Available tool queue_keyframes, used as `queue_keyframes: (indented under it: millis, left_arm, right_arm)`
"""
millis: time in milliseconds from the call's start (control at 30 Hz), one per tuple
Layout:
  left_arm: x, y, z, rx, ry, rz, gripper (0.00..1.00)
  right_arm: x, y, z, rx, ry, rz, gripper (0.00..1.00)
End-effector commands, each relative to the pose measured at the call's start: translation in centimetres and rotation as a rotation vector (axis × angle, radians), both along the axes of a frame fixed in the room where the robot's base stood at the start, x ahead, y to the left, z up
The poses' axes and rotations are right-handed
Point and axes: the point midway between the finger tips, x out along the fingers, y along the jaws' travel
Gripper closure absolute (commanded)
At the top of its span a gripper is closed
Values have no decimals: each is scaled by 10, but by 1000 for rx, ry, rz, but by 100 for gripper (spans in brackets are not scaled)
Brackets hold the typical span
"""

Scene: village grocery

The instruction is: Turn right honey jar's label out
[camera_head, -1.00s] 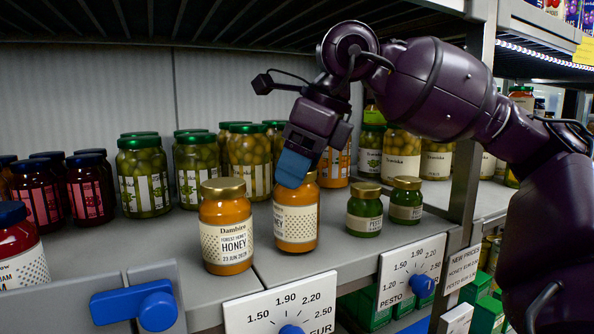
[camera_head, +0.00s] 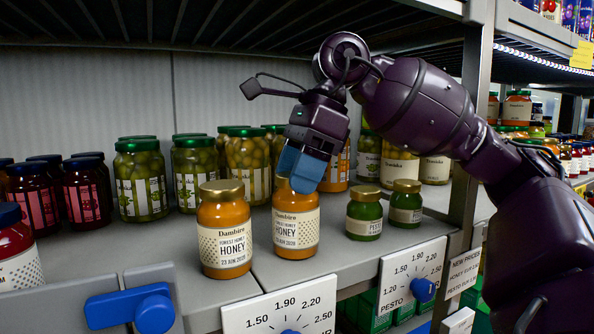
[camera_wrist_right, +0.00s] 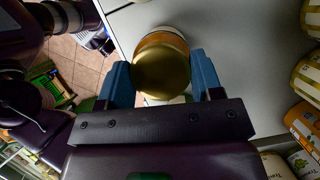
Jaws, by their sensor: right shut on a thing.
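The right honey jar (camera_head: 296,225), amber with a gold lid, stands upright on the shelf. Its cream label faces mostly out, with "HONEY" and the date readable. My right gripper (camera_head: 303,170) comes down from above with its blue fingers shut on this jar's lid, which they partly hide. In the right wrist view the gold lid (camera_wrist_right: 161,69) sits between the two blue fingers. The left honey jar (camera_head: 224,232) stands beside it, with its label facing out. My left gripper is not in view.
Two small green pesto jars (camera_head: 364,215) stand just right of the honey. Green-lidded olive jars (camera_head: 141,180) line up behind, with dark red jars (camera_head: 88,190) at left. A price dial (camera_head: 281,306) and a blue handle (camera_head: 130,308) sit at the front edge.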

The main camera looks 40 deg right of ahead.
Motion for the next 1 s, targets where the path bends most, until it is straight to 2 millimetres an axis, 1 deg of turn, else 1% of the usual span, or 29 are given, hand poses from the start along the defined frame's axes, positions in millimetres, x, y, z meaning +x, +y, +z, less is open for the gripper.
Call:
queue_keyframes:
  millis: [167,200,267,300,367,700,867,900,1000]
  left_arm:
    - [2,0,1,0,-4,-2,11]
    - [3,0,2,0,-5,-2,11]
    - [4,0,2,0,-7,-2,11]
    - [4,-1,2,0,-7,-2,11]
    - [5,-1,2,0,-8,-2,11]
    - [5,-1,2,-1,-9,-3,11]
    - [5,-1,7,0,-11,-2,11]
    - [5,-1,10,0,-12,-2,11]
    - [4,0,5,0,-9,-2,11]
  right_arm:
    - [0,0,1,0,-2,-1,100]
    - [0,0,1,0,-2,-2,34]
    - [0,0,1,0,-2,-2,25]
    - [0,0,1,0,-2,-2,19]
    - [0,0,1,0,-2,-2,10]
    - [0,0,0,-1,1,-2,10]
    - [0,0,4,0,0,-1,10]
    - [-1,0,7,-2,-1,-16,10]
    - [0,0,4,-5,0,-85,10]
